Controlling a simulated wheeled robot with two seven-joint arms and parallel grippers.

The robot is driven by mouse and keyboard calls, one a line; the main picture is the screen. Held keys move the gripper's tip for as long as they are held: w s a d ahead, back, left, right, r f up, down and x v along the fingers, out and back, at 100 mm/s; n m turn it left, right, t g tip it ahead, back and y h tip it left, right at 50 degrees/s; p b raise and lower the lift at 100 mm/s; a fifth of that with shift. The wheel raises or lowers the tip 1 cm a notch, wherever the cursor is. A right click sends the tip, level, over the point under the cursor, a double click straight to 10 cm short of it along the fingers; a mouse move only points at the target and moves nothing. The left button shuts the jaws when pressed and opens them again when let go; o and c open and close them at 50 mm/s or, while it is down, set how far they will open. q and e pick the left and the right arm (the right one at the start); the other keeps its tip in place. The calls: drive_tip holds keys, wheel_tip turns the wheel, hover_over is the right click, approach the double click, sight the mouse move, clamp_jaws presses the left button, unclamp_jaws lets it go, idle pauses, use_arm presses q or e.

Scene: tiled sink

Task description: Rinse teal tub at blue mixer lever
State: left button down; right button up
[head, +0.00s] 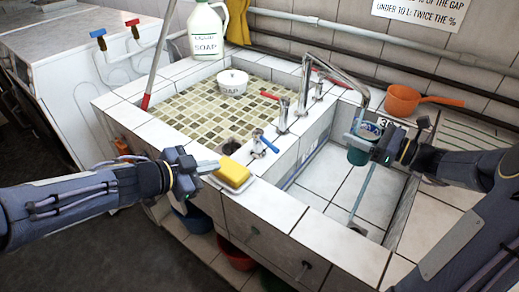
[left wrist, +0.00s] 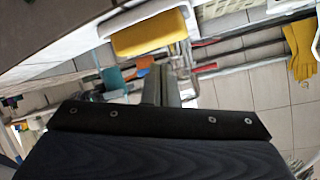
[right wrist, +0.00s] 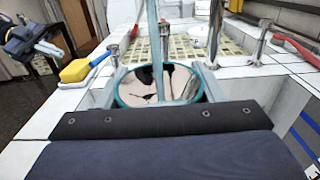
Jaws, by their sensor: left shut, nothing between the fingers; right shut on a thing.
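The teal tub (head: 357,156) hangs over the right basin, held by my right gripper (head: 377,150), which is shut on it. In the right wrist view, the tub's teal rim (right wrist: 121,92) surrounds a pale inside with dark patches. A pale blue water stream (head: 367,185) runs from the spout (head: 350,78) at the tub and on down to the basin floor. The blue mixer lever (head: 269,144) is on the ledge left of the right basin. My left gripper (head: 208,167) is shut and empty, left of the lever, close to the yellow sponge (head: 233,173).
A red lever (head: 271,96) stands behind the blue one. A soap jug (head: 207,32) stands at the back. An orange pan (head: 404,98) lies on the right ledge. The right basin's floor is mostly clear.

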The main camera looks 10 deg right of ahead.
use_arm(q)
drive_tip(key=n+h, duration=0.1)
use_arm(e)
drive_tip(key=shift+r, duration=0.1)
use_arm(q)
drive_tip(key=n+h, duration=0.2)
approach(271, 147)
drive_tip(key=shift+g, duration=0.3)
drive_tip(key=x, duration=0.3)
drive_tip(key=w+x, duration=0.1)
drive_tip(key=x, duration=0.3)
drive_tip(key=shift+a+f, duration=0.1)
drive_tip(key=shift+a, duration=0.2)
drive_tip(key=shift+s+d+n+t+y, duration=0.1)
drive_tip(key=shift+d+n+t+y, duration=0.1)
drive_tip(key=shift+d+n+t, duration=0.3)
drive_tip(key=shift+s+d+n+t+y, duration=0.1)
drive_tip(key=shift+d+n+t+y, duration=0.1)
drive_tip(key=shift+n+t, duration=0.45)
drive_tip(key=shift+w+d+n+t+y, duration=0.1)
drive_tip(key=shift+d+n+t+y, duration=0.35)
drive_tip(key=shift+n+t+y, duration=0.4)
drive_tip(key=shift+a+h, duration=0.15)
drive_tip(key=shift+h, duration=0.1)
drive_tip(key=v, duration=1.4)
drive_tip(key=shift+w, duration=0.1)
use_arm(e)
drive_tip(key=shift+s+a, duration=0.1)
